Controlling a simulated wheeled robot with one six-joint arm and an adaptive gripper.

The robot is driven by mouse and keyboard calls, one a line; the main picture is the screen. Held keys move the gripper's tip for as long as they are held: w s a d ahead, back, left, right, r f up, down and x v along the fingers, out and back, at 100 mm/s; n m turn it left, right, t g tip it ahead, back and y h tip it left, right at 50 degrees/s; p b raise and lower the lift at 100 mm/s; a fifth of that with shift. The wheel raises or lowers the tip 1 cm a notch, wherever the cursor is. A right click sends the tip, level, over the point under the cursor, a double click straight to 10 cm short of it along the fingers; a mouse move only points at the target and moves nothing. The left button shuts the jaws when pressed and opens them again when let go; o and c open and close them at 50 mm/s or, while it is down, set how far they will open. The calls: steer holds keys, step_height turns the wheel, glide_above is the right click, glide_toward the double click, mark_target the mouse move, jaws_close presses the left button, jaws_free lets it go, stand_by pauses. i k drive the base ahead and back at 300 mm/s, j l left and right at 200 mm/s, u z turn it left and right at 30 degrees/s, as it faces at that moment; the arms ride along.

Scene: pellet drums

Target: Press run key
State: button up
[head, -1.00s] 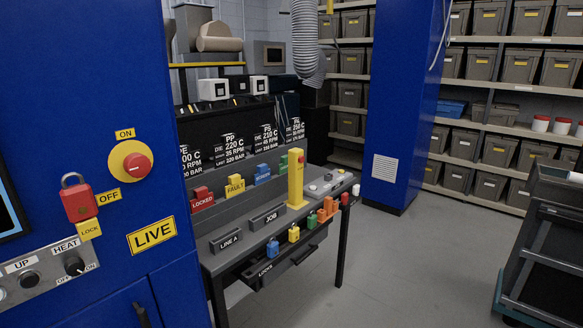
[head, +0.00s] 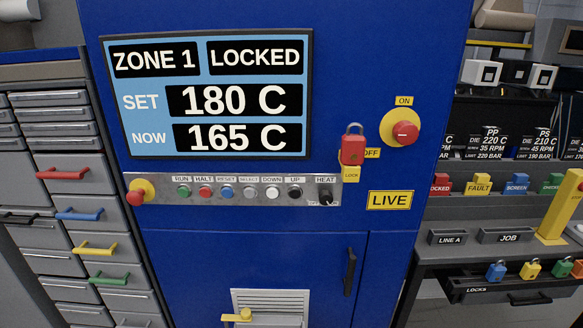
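The run key is a green button (head: 184,192) under the RUN label, at the left of the grey key strip (head: 260,203) on the blue cabinet (head: 330,255). To its right sit the red HALT button (head: 206,192) and the blue RESET button (head: 228,192), then the SELECT, DOWN and UP keys and the HEAT knob (head: 326,193). The display (head: 208,97) above reads ZONE 1, LOCKED, SET 180 C, NOW 165 C. My gripper is not in view.
A red padlock (head: 353,146) hangs by the rotary switch (head: 402,131). A drawer unit (head: 75,190) stands left; a bench (head: 480,250) with padlocks stands right. A yellow handle (head: 237,316) sits low in front.

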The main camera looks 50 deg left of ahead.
mark_target(183, 191)
steer(key=u, duration=1.6)
